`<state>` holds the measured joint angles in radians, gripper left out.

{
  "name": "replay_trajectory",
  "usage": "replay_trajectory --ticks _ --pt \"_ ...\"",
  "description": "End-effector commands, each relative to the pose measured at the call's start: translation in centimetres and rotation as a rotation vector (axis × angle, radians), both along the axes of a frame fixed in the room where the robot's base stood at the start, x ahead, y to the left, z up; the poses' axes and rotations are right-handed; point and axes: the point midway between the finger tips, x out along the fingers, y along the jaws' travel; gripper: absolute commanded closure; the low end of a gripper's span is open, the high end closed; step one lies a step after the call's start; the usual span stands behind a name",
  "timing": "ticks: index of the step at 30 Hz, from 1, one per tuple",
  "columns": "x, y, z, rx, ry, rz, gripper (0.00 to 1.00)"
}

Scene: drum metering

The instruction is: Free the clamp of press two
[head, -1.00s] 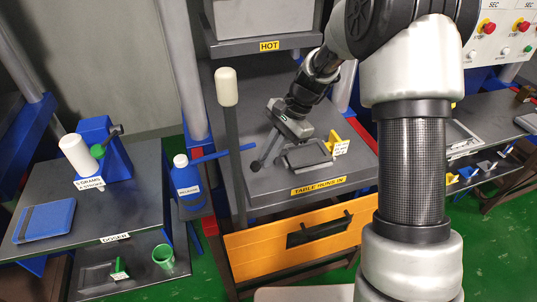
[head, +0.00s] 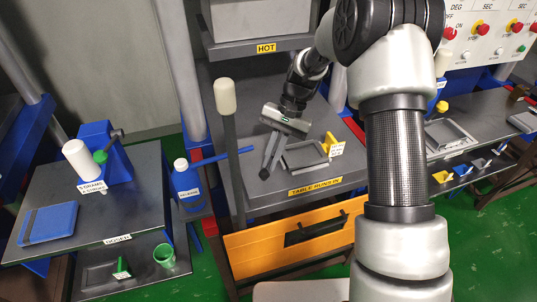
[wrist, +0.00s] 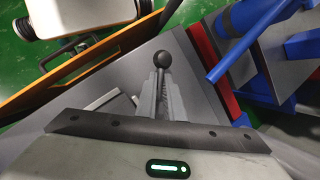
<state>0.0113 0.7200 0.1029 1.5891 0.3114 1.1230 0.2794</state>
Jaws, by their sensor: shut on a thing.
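The press table (head: 252,194), labelled "TABLE RUNS IN", carries a grey rectangular mould frame (head: 304,152). A dark ball knob (head: 264,174) stands at the frame's left, near the table's front left. It also shows in the wrist view (wrist: 162,59), just beyond my fingertips. My gripper (head: 268,166) points down at the knob and is shut on the knob's lever; its two grey fingers (wrist: 161,82) lie side by side in the wrist view. The lever itself is mostly hidden between the fingers. A yellow piece (head: 330,139) with a white tag stands at the frame's right.
A tall post with a pale rounded grip (head: 225,97) rises just left of the table. The plate marked HOT (head: 240,49) hangs above. A blue bottle (head: 185,178) and blue bar (head: 222,156) are at left. An orange front panel (head: 260,254) lies below.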

Motion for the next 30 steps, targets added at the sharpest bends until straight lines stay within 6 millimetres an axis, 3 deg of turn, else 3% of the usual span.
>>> replay_trajectory --ticks 15,30 --pt "0.0 -1.4 0.2 0.0 -0.002 0.427 1.0" --pt "0.1 -1.9 0.1 -0.001 -0.004 0.578 1.0"
